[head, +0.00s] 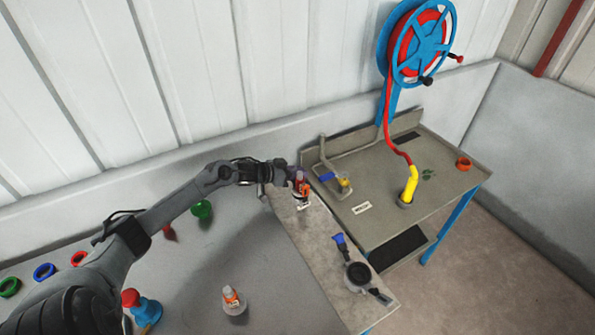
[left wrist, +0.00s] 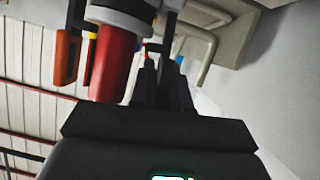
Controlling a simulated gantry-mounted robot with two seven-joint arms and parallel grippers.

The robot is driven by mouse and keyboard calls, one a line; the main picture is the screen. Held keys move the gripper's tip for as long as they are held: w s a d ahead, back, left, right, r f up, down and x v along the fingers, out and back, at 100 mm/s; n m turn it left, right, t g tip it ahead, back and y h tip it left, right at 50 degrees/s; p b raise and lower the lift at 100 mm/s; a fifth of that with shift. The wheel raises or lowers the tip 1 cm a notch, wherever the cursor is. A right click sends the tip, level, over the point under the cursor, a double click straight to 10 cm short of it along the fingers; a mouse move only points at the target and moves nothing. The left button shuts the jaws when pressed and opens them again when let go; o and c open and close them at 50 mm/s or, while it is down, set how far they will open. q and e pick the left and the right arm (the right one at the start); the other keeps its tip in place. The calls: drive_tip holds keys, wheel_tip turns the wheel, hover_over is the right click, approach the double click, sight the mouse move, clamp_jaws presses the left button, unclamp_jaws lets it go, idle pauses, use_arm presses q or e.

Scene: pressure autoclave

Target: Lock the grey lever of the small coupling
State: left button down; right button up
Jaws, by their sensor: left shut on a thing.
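The small coupling (head: 301,187), with red and orange parts, stands at the back of the light bench strip in the head view. My left gripper (head: 296,178) reaches it from the left and overlaps it there. In the left wrist view, the coupling's pale and dark body (left wrist: 122,14) is at the top, with a red lever (left wrist: 113,65) and an orange lever (left wrist: 67,55) hanging from it. My left gripper (left wrist: 164,75) is shut beside the red lever, on a thin dark part that looks like the grey lever; the grip is mostly hidden. My right gripper is not in view.
A black round fitting (head: 357,274) with blue and dark handles sits at the strip's front. A similar orange-marked piece (head: 233,299) stands on the grey table. Right are a pipe with a blue handle (head: 327,177), a yellow hose end (head: 410,185) and a hose reel (head: 420,45).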

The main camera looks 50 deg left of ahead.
use_arm(q)
drive_tip(key=c, duration=1.2)
unclamp_jaws()
